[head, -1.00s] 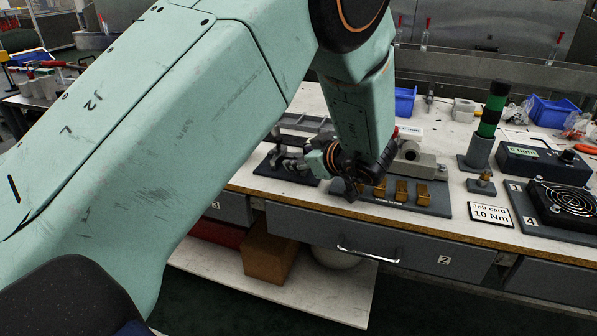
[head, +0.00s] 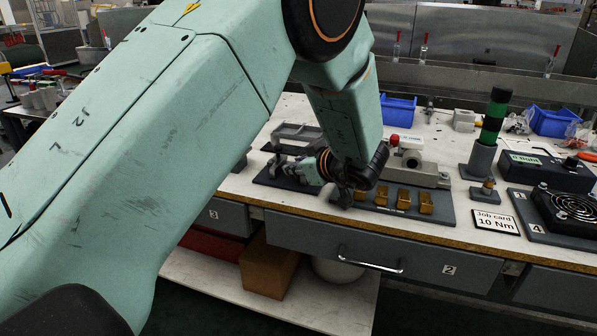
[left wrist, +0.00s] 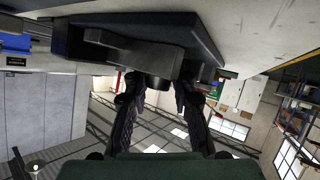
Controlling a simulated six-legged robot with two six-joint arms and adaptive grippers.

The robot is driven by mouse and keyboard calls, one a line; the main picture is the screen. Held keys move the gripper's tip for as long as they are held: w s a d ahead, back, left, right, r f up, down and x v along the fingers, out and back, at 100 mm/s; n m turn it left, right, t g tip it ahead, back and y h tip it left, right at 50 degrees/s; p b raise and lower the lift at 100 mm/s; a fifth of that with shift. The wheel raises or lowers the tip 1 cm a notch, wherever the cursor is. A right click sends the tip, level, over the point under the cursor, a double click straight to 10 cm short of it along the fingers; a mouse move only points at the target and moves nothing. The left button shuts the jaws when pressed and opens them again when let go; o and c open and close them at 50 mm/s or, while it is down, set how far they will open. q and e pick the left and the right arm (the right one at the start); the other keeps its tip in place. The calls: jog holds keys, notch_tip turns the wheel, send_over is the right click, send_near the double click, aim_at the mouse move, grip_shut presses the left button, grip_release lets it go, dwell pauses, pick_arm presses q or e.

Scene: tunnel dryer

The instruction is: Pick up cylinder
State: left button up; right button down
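My left arm crosses the head view, with its left gripper (head: 338,194) low over the front of the bench, beside a dark board with orange-brown clips. The left wrist view shows its two dark fingers (left wrist: 158,92) spread apart, with clear space between them. A dark grey part with a rounded side (left wrist: 160,60) is just beyond the fingertips; contact is unclear. I cannot tell which part is the task's cylinder. A green and black cylinder (head: 494,115) stands upright in a grey holder (head: 479,160), well right of the gripper. My right gripper is not visible.
The bench (head: 450,150) also holds orange-brown clips (head: 404,198), a grey block with a round opening (head: 412,160), a job card (head: 494,222), a fan (head: 568,207) and blue bins (head: 553,117). Drawers (head: 385,248) lie below its front edge.

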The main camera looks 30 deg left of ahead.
pick_arm(q)
grip_shut()
